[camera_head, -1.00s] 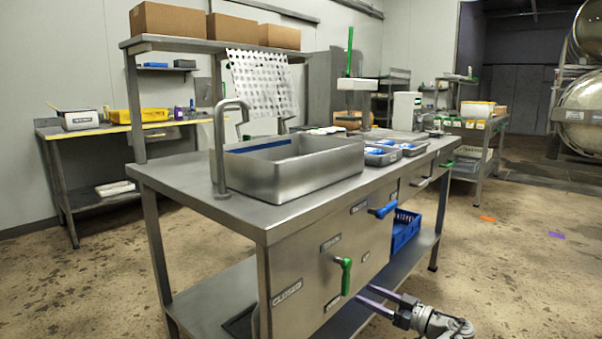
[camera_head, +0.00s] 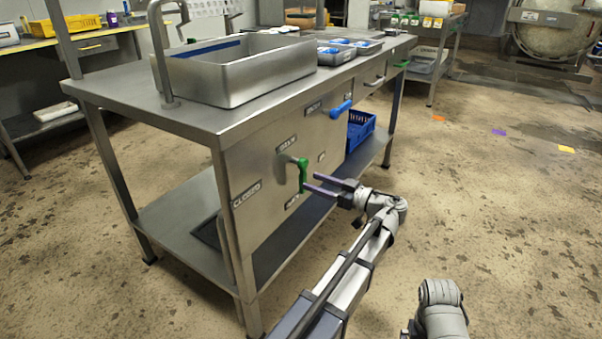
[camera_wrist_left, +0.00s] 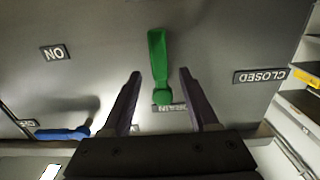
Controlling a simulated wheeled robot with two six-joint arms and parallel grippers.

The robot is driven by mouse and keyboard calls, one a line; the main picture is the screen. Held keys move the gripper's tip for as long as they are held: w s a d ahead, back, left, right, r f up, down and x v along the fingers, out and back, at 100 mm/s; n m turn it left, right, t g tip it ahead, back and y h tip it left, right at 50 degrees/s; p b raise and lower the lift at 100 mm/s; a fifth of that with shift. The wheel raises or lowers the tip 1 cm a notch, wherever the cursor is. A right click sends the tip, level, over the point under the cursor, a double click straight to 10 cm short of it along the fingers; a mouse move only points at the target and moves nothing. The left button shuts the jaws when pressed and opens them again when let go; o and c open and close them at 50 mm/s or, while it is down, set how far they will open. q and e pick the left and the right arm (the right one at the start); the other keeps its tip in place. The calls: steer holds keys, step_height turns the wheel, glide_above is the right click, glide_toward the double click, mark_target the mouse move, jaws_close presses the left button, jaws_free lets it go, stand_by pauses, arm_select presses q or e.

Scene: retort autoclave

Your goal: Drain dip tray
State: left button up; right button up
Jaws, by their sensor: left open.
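A steel basin (camera_head: 245,75), apparently the dip tray, stands on the bench top; its inside is mostly hidden. Below it, on the bench's front panel, a green lever (camera_head: 303,174) hangs down. My left gripper (camera_head: 311,182) is open at the lever, its purple-grey fingers pointing at the panel. In the left wrist view the green lever (camera_wrist_left: 157,62) shows between the two spread fingers, with a gap on each side. A partly hidden label, seemingly "DRAIN", sits at its pivot. A "CLOSED" label (camera_wrist_left: 261,76) is to one side. My right gripper is out of view.
A blue lever (camera_head: 341,109) is farther along the panel, near an "ON" label (camera_wrist_left: 54,53) in the wrist view. A blue crate (camera_head: 360,130) sits on the lower shelf (camera_head: 180,220). A faucet (camera_head: 160,50) stands beside the basin.

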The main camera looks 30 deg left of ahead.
mark_target(305, 179)
arm_select(q)
steer(key=shift+w+a, duration=0.2)
steer(key=shift+a, duration=2.2)
steer(key=shift+c, duration=0.3)
jaws_close()
